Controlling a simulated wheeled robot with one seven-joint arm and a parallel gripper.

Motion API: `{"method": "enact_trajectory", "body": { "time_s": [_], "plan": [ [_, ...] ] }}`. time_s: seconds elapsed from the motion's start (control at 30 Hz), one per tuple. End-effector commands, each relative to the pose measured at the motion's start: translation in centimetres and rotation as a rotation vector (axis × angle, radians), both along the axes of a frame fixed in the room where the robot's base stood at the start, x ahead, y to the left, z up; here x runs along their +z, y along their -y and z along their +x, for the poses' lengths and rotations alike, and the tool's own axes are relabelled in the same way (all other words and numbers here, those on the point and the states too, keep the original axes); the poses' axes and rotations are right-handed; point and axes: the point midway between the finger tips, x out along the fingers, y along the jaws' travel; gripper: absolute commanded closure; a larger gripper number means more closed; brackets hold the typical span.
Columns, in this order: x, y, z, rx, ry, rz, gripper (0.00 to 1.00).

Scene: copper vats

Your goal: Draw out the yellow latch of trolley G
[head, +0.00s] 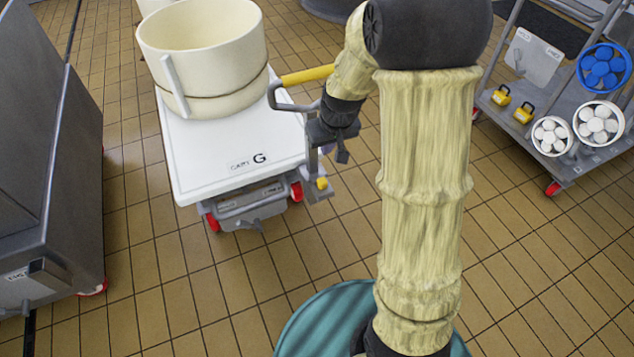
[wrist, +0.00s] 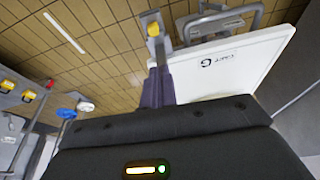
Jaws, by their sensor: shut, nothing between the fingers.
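Trolley G (head: 235,150) has a white top marked "CART G" and stands left of my arm. Its yellow latch (head: 322,183) is a small knob on a grey bracket at the trolley's near right corner. In the wrist view the yellow latch (wrist: 153,29) shows just beyond my fingertips. My gripper (head: 342,155) is shut and empty, a little above and to the right of the latch in the head view. In the wrist view its closed fingers (wrist: 156,72) point toward the latch. I cannot tell whether they touch the bracket.
A cream vat (head: 205,60) stands on trolley G. A grey push handle with a yellow grip (head: 307,75) rises beside my forearm. A grey cabinet (head: 50,170) stands at left. Tiled floor (head: 180,290) is clear in front.

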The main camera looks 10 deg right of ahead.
Motion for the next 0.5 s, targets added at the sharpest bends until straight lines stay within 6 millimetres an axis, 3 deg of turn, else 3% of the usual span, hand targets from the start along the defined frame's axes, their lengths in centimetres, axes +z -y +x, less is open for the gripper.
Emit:
{"method": "enact_trajectory", "body": {
  "time_s": [0.03,0.3,0.5],
  "plan": [
    [-2.3,0.0,0.6,0.005,0.001,0.000,1.00],
    [-8.1,0.0,3.6,0.035,0.020,-0.001,1.00],
    [-10.5,0.0,5.0,0.051,0.029,-0.001,1.00]
  ]
}}
